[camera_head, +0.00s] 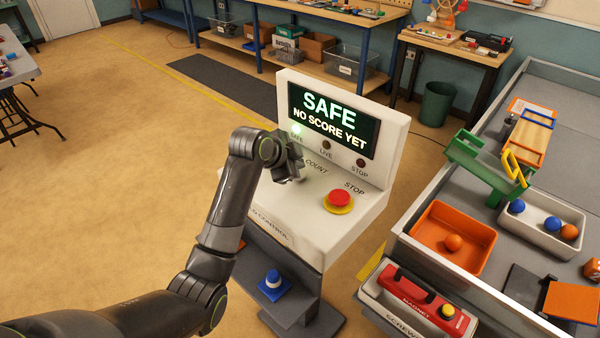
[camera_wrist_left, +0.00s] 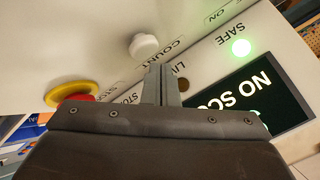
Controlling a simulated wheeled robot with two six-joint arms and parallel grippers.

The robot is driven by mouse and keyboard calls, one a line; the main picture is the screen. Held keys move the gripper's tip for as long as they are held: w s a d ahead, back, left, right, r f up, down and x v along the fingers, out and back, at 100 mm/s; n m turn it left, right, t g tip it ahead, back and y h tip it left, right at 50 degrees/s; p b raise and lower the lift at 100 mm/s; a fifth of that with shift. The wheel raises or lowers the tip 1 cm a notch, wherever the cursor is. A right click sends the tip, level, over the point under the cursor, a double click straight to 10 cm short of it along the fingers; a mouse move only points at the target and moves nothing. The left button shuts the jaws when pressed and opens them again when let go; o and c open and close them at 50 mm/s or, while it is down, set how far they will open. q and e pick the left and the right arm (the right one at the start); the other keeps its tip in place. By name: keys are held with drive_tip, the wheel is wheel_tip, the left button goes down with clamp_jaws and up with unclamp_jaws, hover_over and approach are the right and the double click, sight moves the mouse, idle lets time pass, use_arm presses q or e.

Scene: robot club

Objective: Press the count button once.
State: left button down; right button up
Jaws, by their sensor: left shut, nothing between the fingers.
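The white control box (camera_head: 345,150) stands in the middle of the head view, its screen (camera_head: 333,120) reading "SAFE NO SCORE YET". The count button (camera_wrist_left: 144,46) is a round white knob beside the COUNT label in the left wrist view; in the head view my left gripper hides it. My left gripper (camera_head: 292,172) is over the panel, shut and empty. In the left wrist view its fingertips (camera_wrist_left: 161,70) show just below the button, apart from it in the picture; the height gap is unclear. My right gripper is not in view.
A red stop button (camera_head: 339,199) on a yellow ring sits on the same panel, right of the COUNT label. The green SAFE lamp (camera_head: 296,130) is lit. A grey table (camera_head: 420,220) with trays, balls and a green ramp stands at the right. Open floor lies left.

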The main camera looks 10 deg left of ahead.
use_arm(q)
drive_tip(key=shift+f, duration=0.2)
idle(0.6)
drive_tip(key=shift+f, duration=0.25)
drive_tip(key=shift+f, duration=0.6)
idle(0.9)
drive_tip(key=shift+r, duration=0.15)
drive_tip(key=shift+r+p, duration=0.85)
drive_tip(key=shift+p, duration=0.25)
wheel_tip(320, 180, up, 5)
drive_tip(key=p, duration=0.5)
drive_tip(key=shift+r, duration=0.1)
